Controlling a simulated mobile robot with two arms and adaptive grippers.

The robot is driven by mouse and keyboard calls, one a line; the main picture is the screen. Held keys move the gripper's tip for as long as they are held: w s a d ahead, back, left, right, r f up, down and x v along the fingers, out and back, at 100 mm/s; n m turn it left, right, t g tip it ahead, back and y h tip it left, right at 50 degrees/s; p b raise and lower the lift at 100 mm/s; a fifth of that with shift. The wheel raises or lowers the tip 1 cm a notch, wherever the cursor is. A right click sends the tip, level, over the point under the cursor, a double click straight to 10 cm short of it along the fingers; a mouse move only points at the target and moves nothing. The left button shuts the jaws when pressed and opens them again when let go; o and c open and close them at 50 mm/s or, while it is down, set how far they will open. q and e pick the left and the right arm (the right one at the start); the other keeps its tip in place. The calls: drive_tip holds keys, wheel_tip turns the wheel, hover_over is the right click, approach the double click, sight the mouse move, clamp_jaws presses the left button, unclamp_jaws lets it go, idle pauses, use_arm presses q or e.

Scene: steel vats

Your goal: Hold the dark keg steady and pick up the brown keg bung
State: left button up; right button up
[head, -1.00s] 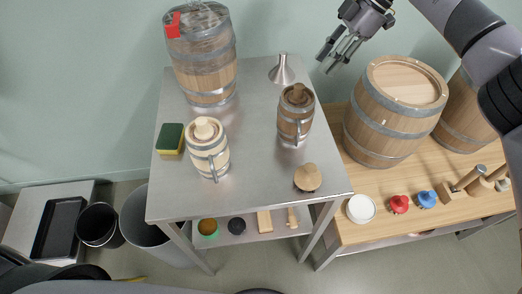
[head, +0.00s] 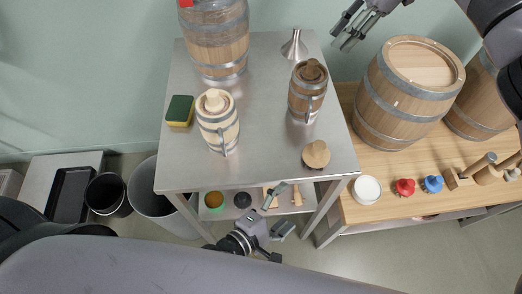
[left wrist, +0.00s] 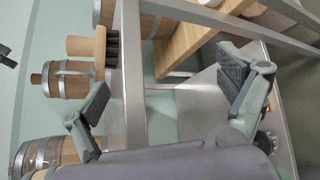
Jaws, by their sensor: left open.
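The dark keg (head: 307,98) stands upright on the steel table, with its handle toward the front. The brown keg bung (head: 311,70) sits in its top. The left wrist view shows the keg (left wrist: 70,82) and bung (left wrist: 37,79) turned sideways at the left. My left gripper (head: 284,208) is open and empty in front of the table's front edge, apart from the keg. Its two spread fingers show in the left wrist view (left wrist: 167,85). My right gripper (head: 346,38) is beyond the table's back right corner, up and right of the keg; its fingers look apart and empty.
A pale keg (head: 218,128) with a light bung, a sponge (head: 180,110), a funnel (head: 295,46), a round wooden brush (head: 316,154) and a large barrel (head: 217,45) share the steel table (head: 262,110). A lower shelf holds small items. Big barrels stand on the wooden bench right.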

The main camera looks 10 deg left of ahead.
use_arm(q)
drive_tip(key=w+r+t, duration=0.1)
drive_tip(key=w+r, duration=0.1)
drive_tip(key=r, duration=0.1)
drive_tip(key=w+a+r, duration=0.1)
drive_tip(key=w+r, duration=0.1)
drive_tip(key=r, duration=0.2)
drive_tip(key=w+a+r+t, duration=0.1)
drive_tip(key=w+r, duration=0.1)
drive_tip(key=r, duration=0.2)
drive_tip(key=shift+a+r+m+t, duration=0.2)
drive_tip(key=shift+a+m+t, duration=0.05)
drive_tip(key=shift+m+t, duration=0.05)
drive_tip(key=a+r+m, duration=0.2)
drive_tip(key=a+m, duration=0.3)
approach(307, 99)
drive_tip(key=shift+y, duration=0.3)
drive_tip(key=w+d, duration=0.1)
drive_tip(key=w, duration=0.1)
drive_tip(key=w+d+f, duration=0.1)
drive_tip(key=d, duration=0.1)
drive_tip(key=w+d+f, duration=0.1)
drive_tip(key=w, duration=0.1)
drive_tip(key=shift+w+d, duration=0.3)
drive_tip(key=shift+c, duration=0.3)
drive_tip(key=c, duration=2.1)
use_arm(e)
drive_tip(key=shift+o, duration=0.2)
